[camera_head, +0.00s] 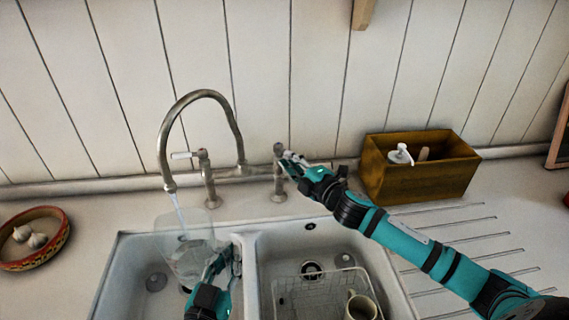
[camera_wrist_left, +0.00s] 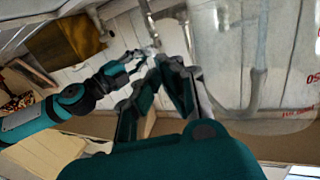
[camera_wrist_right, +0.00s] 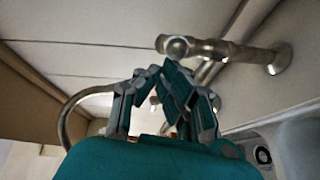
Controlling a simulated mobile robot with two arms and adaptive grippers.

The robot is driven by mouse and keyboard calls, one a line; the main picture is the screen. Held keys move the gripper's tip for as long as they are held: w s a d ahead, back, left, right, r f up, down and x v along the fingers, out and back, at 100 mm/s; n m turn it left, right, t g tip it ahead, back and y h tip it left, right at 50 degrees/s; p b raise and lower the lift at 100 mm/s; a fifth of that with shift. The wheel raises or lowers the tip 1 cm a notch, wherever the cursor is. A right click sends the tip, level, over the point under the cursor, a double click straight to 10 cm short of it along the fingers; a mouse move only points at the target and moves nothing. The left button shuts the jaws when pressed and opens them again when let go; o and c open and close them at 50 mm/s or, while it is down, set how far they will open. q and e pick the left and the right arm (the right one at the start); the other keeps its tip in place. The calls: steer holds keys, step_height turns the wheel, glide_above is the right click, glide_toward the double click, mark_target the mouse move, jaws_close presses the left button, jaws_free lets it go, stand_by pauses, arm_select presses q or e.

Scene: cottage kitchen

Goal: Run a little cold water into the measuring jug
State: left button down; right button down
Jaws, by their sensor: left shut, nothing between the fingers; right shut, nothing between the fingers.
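The clear measuring jug (camera_head: 176,256) is under the spout of the tap (camera_head: 168,150), over the left basin. A thin water stream (camera_head: 177,205) runs from the spout into it. What supports the jug is hard to tell. My left gripper (camera_head: 228,258) is shut beside the jug's right side, with nothing between its fingers. The jug's wall (camera_wrist_left: 255,60) with red print also shows in the left wrist view. My right gripper (camera_head: 290,165) is shut and empty at the right tap valve (camera_head: 279,185), hiding its lever. The left valve (camera_head: 206,180) has a white lever pointing left.
The right basin holds a wire rack (camera_head: 320,290) and a cream mug (camera_head: 361,306). A wooden box (camera_head: 420,180) with a soap pump stands behind the grooved drainer. A bowl of garlic (camera_head: 35,238) is at the left. My right arm crosses above the drainer.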

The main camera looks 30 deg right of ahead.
arm_select(q)
steer(key=shift+r, duration=0.1)
arm_select(e)
steer(key=w+d+n+g+y, duration=0.2)
steer(key=d+n+g+y, duration=0.1)
steer(key=d+n+y, duration=0.3)
steer(key=shift+g+y, duration=0.4)
steer(key=shift+y, duration=0.6)
steer(key=shift+w+d, duration=0.15)
arm_select(q)
steer(key=shift+w, duration=0.1)
arm_select(e)
steer(key=a+v, duration=0.1)
steer(key=v, duration=1)
steer(key=shift+s+d+r, duration=0.15)
steer(key=shift+s+r, duration=0.25)
steer(key=shift+s, duration=0.2)
